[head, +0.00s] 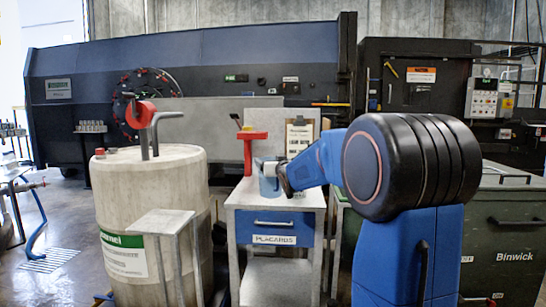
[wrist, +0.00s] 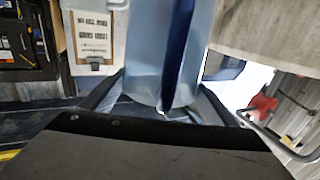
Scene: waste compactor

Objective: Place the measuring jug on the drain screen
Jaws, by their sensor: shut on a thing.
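The measuring jug (head: 268,186) is translucent pale blue. In the head view it is at the small cart's top, partly hidden by my gripper (head: 279,178). In the wrist view the jug (wrist: 146,55) fills the upper middle, with a dark blue upright strip on it. My gripper's dark fingers (wrist: 160,98) are on both sides of it, shut on it. I cannot tell whether the jug's base touches the cart top. A pale slatted grate (head: 48,260) lies on the floor at the far left and looks like the drain screen.
The cart (head: 274,239) has a blue drawer front labelled PLACARDS. A red stand (head: 250,148) and a clipboard (head: 299,138) are at its back. A large pale tank (head: 150,225) stands left, between cart and grate. A blue hose (head: 33,232) lies near the grate.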

